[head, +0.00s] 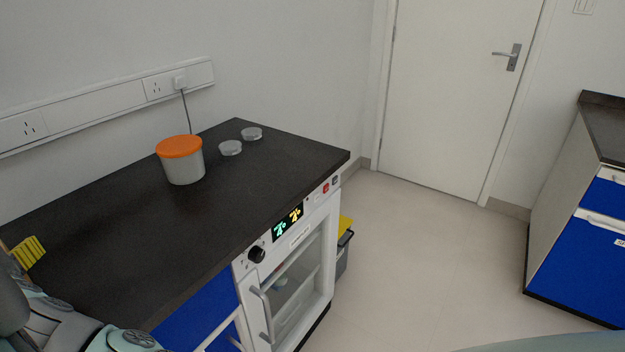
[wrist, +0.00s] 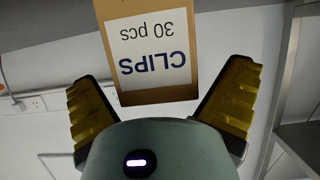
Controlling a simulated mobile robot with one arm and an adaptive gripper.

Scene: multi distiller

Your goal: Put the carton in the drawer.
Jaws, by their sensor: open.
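The carton (wrist: 152,50) is a tan box with a white label reading "CLIPS 30 pcs", upside down in the wrist view. It lies between the two yellow-padded fingers of my gripper (wrist: 163,78). The fingers are spread, with a visible gap on each side of the carton. In the head view, a yellow finger pad of my gripper (head: 28,252) shows at the left edge, by the dark counter; the carton is not clearly seen there. Blue fronts with handles show under the near counter (head: 205,305) and on the right cabinet (head: 585,265); which is the task's drawer I cannot tell.
An orange-lidded tub (head: 186,165) and two small clear dishes (head: 230,148) stand on the dark counter (head: 150,235). A white appliance with a glass door (head: 295,285) sits under it. A bin (head: 344,255) stands behind. The floor toward the door (head: 450,100) is clear.

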